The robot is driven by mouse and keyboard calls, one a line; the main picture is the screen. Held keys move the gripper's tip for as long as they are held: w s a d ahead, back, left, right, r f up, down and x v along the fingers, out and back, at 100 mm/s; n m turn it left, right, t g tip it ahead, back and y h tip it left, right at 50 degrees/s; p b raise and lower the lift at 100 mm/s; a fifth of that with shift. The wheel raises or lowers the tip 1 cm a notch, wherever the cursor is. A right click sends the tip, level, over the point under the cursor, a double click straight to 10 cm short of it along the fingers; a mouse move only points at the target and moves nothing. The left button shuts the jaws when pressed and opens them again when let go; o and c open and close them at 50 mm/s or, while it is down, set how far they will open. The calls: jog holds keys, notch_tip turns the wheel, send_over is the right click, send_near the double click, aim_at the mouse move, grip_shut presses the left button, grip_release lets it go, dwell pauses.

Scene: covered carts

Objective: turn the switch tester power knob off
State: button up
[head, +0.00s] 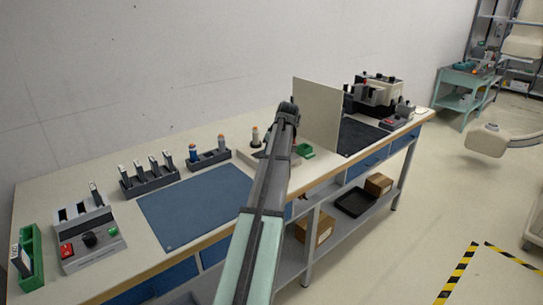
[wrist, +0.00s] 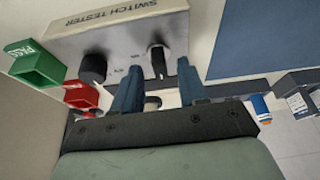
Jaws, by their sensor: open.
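The switch tester (wrist: 110,28), a pale box with its label upside down, fills the upper wrist view. In the head view the switch tester (head: 252,156) is partly hidden behind my arm. In the wrist view a dark knob with a light pointer line (wrist: 158,60) shows between my fingertips, and a second round black knob (wrist: 93,68) is to the left. I cannot read which is the power knob. My gripper (wrist: 160,72) is open, its two blue fingers on either side of the pointer knob; I cannot tell whether they touch it. My gripper (head: 288,108) is above the bench.
A green PASS bin (wrist: 35,65) and a red bin (wrist: 82,96) are beside the tester. A blue mat (head: 195,205) lies left of it in the head view. A beige upright panel (head: 318,115) stands close right of my gripper. Racks and a red-switched device (head: 90,243) are further left.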

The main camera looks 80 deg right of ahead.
jog(key=v, duration=1.2)
jog(key=shift+a, duration=0.15)
jog(key=shift+r, duration=0.1)
